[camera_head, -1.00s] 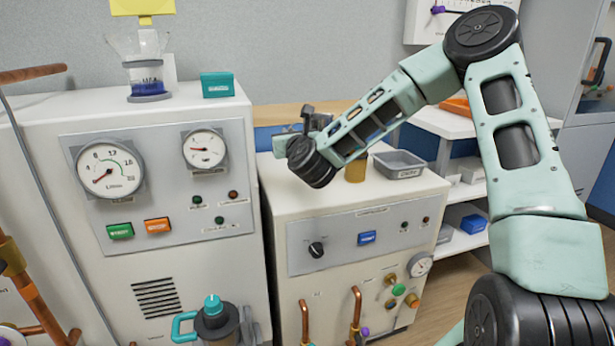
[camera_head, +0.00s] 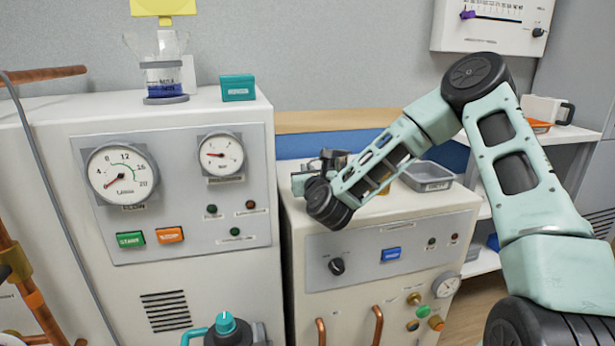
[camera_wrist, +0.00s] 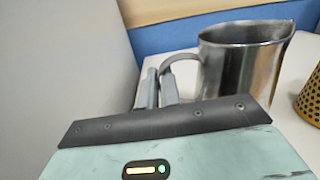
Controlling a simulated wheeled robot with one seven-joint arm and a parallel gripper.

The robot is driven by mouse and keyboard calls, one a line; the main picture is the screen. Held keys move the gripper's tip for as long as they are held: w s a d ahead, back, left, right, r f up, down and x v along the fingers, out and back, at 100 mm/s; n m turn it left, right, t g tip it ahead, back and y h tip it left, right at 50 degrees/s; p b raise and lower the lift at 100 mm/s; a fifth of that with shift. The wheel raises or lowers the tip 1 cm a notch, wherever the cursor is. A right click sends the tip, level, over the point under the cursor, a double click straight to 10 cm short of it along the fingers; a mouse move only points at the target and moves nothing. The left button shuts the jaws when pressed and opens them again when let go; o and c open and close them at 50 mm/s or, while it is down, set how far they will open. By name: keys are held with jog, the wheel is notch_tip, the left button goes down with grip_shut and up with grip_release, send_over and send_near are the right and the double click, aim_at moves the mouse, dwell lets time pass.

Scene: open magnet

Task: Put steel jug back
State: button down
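The steel jug (camera_wrist: 235,70) is a shiny metal vessel with a pouring lip and a curved grey handle on its left side. It stands upright in the wrist view. My gripper (camera_wrist: 158,82) is at the handle, its two fingers close together and seemingly shut on it. The jug's base is hidden by the gripper body, so I cannot tell whether it touches the surface. In the head view my gripper (camera_head: 330,160) is over the left rear of the right cabinet's top (camera_head: 305,205); the jug cannot be made out there.
A yellow perforated cup (camera_wrist: 312,98) is close to the jug's right. A grey tray (camera_head: 428,178) lies farther right on the cabinet top. The taller gauge cabinet (camera_head: 190,210) rises at left, carrying a glass vessel (camera_head: 163,75) and a teal box (camera_head: 238,88). A blue strip and wall are behind.

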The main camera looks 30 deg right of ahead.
jog(key=shift+f, duration=0.35)
jog(key=shift+f, duration=0.2)
jog(key=c, duration=1.6)
grip_release()
jog(key=shift+r, duration=0.3)
jog(key=v, duration=1.2)
jog(key=shift+f+p, duration=0.15)
jog(key=shift+p, duration=0.15)
